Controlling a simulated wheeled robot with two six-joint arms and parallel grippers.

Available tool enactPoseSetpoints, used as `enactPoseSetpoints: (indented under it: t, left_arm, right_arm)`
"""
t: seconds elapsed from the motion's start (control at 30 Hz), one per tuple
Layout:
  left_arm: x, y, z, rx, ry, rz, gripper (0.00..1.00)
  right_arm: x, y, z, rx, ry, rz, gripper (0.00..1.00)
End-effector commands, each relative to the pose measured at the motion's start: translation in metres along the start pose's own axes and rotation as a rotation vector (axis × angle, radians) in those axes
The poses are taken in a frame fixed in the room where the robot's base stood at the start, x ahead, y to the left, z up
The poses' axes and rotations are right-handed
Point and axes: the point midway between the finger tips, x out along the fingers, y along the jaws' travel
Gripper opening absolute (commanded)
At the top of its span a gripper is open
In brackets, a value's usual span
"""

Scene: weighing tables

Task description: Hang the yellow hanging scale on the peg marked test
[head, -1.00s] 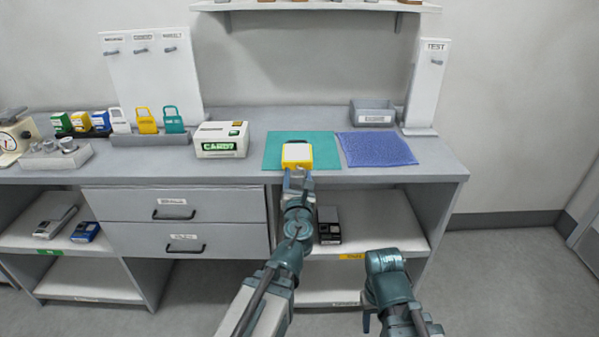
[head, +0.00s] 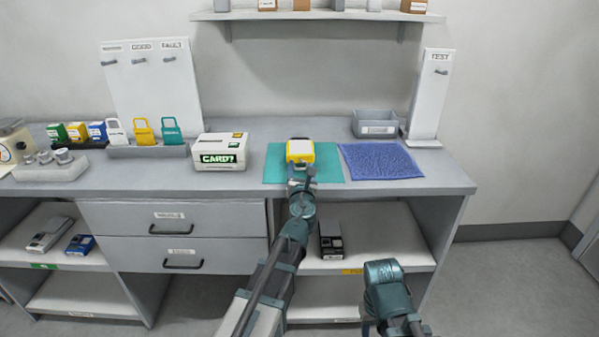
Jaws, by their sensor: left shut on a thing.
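The yellow hanging scale (head: 300,152), a yellow block with a white face, shows at the back part of the green mat (head: 328,173). My left gripper (head: 301,172) is shut on its near side. I cannot tell whether the scale touches the mat or is held just above it; its hook is not clear. The peg marked TEST (head: 441,72) sticks out of the upright white board (head: 428,105) at the right back of the table and is bare.
A blue mat (head: 380,161) and a grey bin (head: 375,124) lie between the green mat and the TEST board. A white box (head: 220,152) stands to the left. Another board (head: 150,85) has several bare pegs. A shelf (head: 318,16) is above.

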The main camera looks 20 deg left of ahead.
Motion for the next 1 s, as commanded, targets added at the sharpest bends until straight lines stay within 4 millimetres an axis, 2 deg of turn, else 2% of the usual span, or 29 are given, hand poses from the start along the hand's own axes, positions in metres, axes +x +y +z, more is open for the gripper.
enactPoseSetpoints:
  t: [0.03, 0.27, 0.47, 0.5, 0.63, 1.0]
  left_arm:
    - [0.006, -0.001, -0.001, 0.001, 0.0, 0.0, 0.0]
    - [0.009, -0.002, -0.001, 0.001, 0.0, -0.001, 0.0]
    - [0.033, -0.005, -0.003, 0.001, -0.001, -0.002, 0.0]
    - [0.028, -0.006, -0.017, 0.0, -0.001, -0.003, 0.0]
    - [0.028, -0.006, -0.034, 0.0, -0.001, -0.003, 0.0]
    - [0.028, -0.005, -0.034, 0.0, -0.001, -0.004, 0.0]
  right_arm:
    - [0.001, 0.0, 0.0, 0.0, 0.0, 0.0, 0.5]
    - [0.001, 0.0, 0.0, 0.0, 0.0, 0.0, 0.5]
    - [0.004, 0.0, 0.0, 0.0, 0.0, 0.0, 0.5]
    - [0.018, -0.002, -0.001, 0.0, 0.0, 0.0, 0.5]
    - [0.034, -0.003, -0.002, 0.0, 0.0, 0.0, 0.5]
    - [0.035, -0.003, -0.002, 0.0, 0.0, 0.0, 0.5]
